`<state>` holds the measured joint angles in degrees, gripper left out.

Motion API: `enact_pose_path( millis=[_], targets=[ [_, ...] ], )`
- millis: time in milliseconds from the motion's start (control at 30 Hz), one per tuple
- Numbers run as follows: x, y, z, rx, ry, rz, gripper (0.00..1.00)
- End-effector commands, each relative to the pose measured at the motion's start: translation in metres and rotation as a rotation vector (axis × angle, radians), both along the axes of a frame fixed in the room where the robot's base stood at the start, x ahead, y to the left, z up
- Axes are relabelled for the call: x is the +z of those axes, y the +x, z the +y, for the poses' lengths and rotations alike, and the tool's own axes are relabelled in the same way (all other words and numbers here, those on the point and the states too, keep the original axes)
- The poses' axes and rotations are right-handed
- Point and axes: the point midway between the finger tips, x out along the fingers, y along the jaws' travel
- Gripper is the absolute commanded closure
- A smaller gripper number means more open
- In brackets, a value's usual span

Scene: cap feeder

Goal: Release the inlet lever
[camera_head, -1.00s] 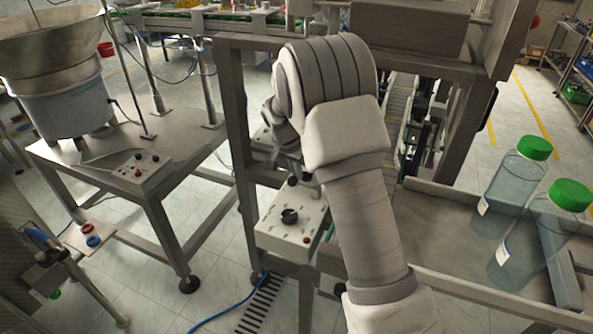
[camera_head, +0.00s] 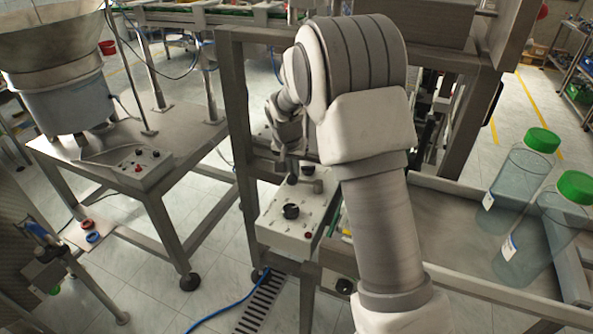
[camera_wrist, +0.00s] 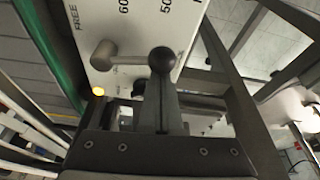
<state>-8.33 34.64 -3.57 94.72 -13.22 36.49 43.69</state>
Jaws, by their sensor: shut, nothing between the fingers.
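The inlet lever (camera_wrist: 130,60) is a short grey bar with a round black ball knob (camera_wrist: 162,61). In the wrist view it runs from its pivot at left to the knob at right, over a white panel (camera_wrist: 145,20) marked FREE, 60 and 50. My gripper (camera_wrist: 155,82) is shut and empty, its fingertips at the knob's near side. I cannot tell whether they touch it. In the head view my gripper (camera_head: 292,163) points down at the lever's knob (camera_head: 292,179), on the white control box (camera_head: 280,236); my arm hides part of this area.
The box also carries a black dial (camera_head: 291,211) and a red button (camera_head: 308,235). Frame posts (camera_head: 236,130) stand close to the left of the gripper. Green-capped bottles (camera_head: 520,170) stand on the table at right. A bowl feeder (camera_head: 60,85) stands at left.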

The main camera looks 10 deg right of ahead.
Motion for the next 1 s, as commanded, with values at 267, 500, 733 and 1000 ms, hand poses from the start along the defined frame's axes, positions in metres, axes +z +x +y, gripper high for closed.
enact_pose_path(
  millis=[267,500,733,1000],
  targets=[
    [-0.001,-0.017,0.008,0.26,0.001,0.001,1.0],
    [0.0,-0.033,0.011,0.486,0.002,0.001,1.0],
    [0.0,-0.047,0.011,0.688,0.002,0.001,1.0],
    [0.0,-0.059,0.01,0.86,0.001,0.001,1.0]
  ],
)
